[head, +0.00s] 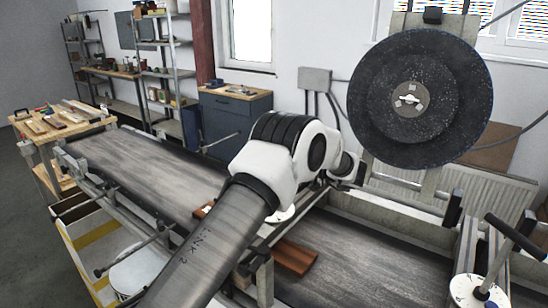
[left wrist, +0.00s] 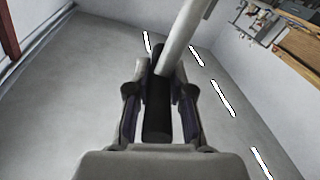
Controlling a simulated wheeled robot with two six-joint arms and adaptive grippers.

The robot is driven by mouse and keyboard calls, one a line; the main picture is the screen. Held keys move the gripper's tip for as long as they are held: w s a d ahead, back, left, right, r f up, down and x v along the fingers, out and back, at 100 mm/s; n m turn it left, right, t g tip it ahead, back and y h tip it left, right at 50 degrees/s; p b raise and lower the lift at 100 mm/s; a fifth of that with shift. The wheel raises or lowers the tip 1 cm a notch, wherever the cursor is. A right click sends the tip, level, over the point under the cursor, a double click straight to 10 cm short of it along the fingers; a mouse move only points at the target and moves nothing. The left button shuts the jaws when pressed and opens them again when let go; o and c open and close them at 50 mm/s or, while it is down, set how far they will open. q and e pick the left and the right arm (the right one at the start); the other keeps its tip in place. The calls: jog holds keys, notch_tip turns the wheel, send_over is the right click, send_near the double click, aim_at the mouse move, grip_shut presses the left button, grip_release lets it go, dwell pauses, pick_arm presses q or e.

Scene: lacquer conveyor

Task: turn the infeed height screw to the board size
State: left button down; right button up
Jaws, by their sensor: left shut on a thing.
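My left arm reaches up through the middle of the head view, and its gripper there is largely hidden behind my own arm links. In the left wrist view my left gripper (left wrist: 159,100) is shut around a dark upright cylindrical grip (left wrist: 157,118). A pale bar (left wrist: 183,30) runs up and right beside the grip. In the head view a pale round disc (head: 284,214) shows partly behind my arm. I cannot read any height mark. A reddish-brown board (head: 295,256) lies at the gap between the belts, partly hidden by my arm. My right gripper is not in view.
A large dark disc (head: 385,105) stands over the conveyor. Other crank screws with pale discs stand at lower left (head: 137,272) and lower right (head: 465,290). The left belt (head: 135,165) looks clear. A wooden table (head: 50,135) with pieces stands at far left.

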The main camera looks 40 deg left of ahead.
pick_arm(q)
jog(key=n+g+p, duration=0.1)
jog(key=n+g+h+p, duration=0.1)
jog(key=g+p, duration=0.1)
jog(key=p, duration=0.1)
jog(key=shift+r+n+g+h, duration=0.25)
jog(key=shift+n+g+h, duration=0.05)
jog(key=shift+n+g, duration=0.1)
jog(key=shift+f+n+g+h+p, duration=0.25)
jog(key=shift+n+g+h+p, duration=0.3)
jog(key=shift+g+p, duration=0.35)
jog(key=c, duration=1.3)
grip_release()
jog(key=shift+o, duration=1.2)
jog(key=shift+a, duration=0.1)
jog(key=shift+a+f, duration=0.1)
